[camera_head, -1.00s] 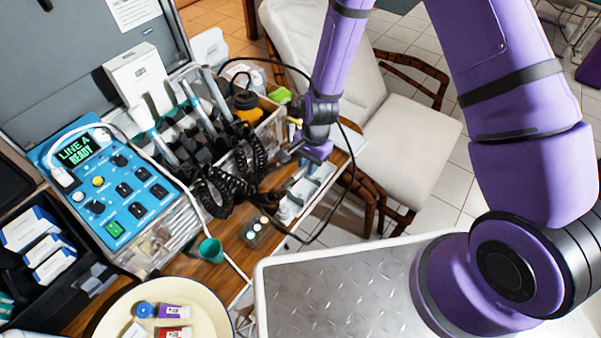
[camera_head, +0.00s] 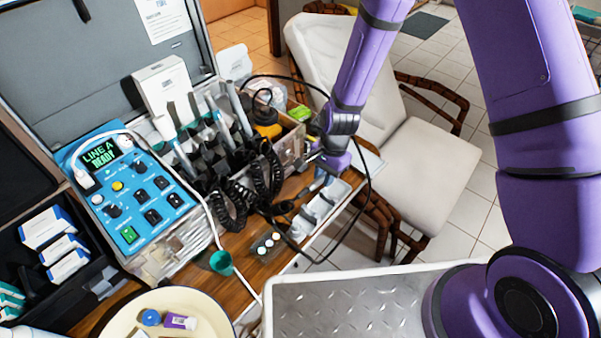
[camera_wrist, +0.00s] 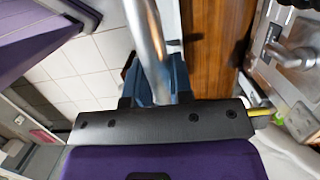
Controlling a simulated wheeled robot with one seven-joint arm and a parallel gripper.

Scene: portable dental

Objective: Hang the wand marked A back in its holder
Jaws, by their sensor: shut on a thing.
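My gripper (camera_wrist: 152,98) is shut on a smooth silver wand (camera_wrist: 147,40), which runs up out of the wrist view. In the head view my gripper (camera_head: 322,163) is over the right edge of the wooden table, and the held wand is hard to make out there. No letter A is readable on it. The black holder row (camera_head: 212,150) stands left of my gripper, apart from it, with several upright wands in it. A blue control unit (camera_head: 140,195) shows "LINE A READY". Coiled black hoses (camera_head: 240,195) hang in front of the holder.
A long black cable (camera_head: 368,200) loops around my gripper's right side. A clear bin with an orange-capped bottle (camera_head: 267,122) is behind. A cream chair (camera_head: 425,165) stands to the right.

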